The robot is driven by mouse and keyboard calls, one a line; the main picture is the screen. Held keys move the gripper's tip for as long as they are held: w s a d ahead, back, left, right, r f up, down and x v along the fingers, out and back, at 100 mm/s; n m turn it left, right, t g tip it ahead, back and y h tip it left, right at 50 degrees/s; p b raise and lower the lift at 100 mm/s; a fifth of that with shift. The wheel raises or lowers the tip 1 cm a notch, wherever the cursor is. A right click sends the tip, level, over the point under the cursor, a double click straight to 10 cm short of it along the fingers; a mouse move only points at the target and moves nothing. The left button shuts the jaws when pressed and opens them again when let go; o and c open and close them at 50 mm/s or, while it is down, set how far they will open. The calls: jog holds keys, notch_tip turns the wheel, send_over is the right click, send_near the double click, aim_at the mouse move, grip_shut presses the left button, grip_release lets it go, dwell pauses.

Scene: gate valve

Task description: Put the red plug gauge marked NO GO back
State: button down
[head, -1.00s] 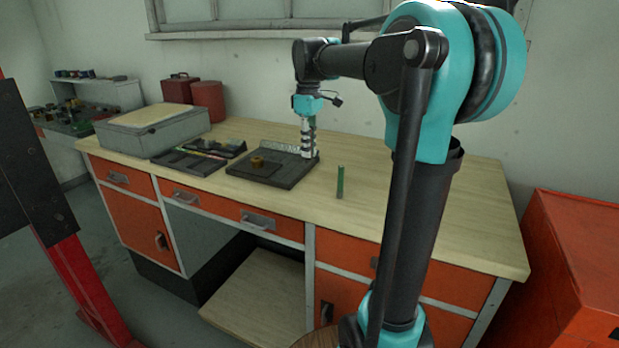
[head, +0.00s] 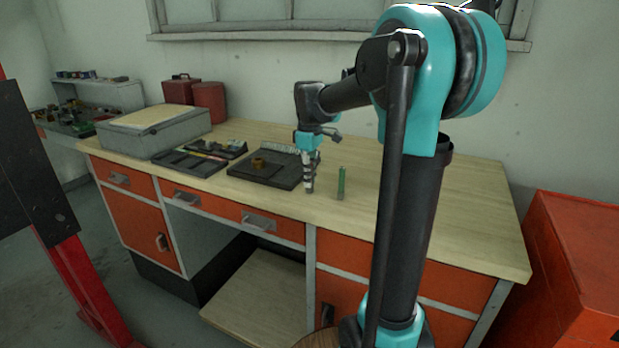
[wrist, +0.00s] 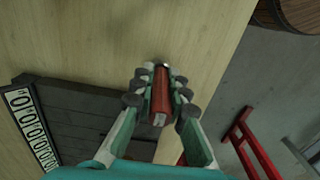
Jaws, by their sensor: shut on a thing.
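My gripper (wrist: 160,92) is shut on the red plug gauge (wrist: 160,90), which shows between the fingers in the wrist view. Its marking cannot be read. In the head view my gripper (head: 309,178) is low over the bench, just right of the dark board (head: 265,176), and the red gauge is hard to make out there. A green plug gauge (head: 341,184) stands upright on the bench to the right of my gripper. A dark tray (head: 188,162) with compartments lies left of the board, holding a long thin red and yellow piece (head: 205,156).
A brass-coloured ring part (head: 258,163) sits on the dark board. A pale strip with round marks (wrist: 30,130) lies along the board's edge. A grey case (head: 150,130) stands at the left. The wooden bench (head: 430,215) is clear to the right.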

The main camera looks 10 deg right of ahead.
jog(key=shift+f, duration=0.1)
jog(key=c, duration=1.5)
grip_release()
notch_tip(320, 180, up, 12)
jog(key=shift+r, duration=0.15)
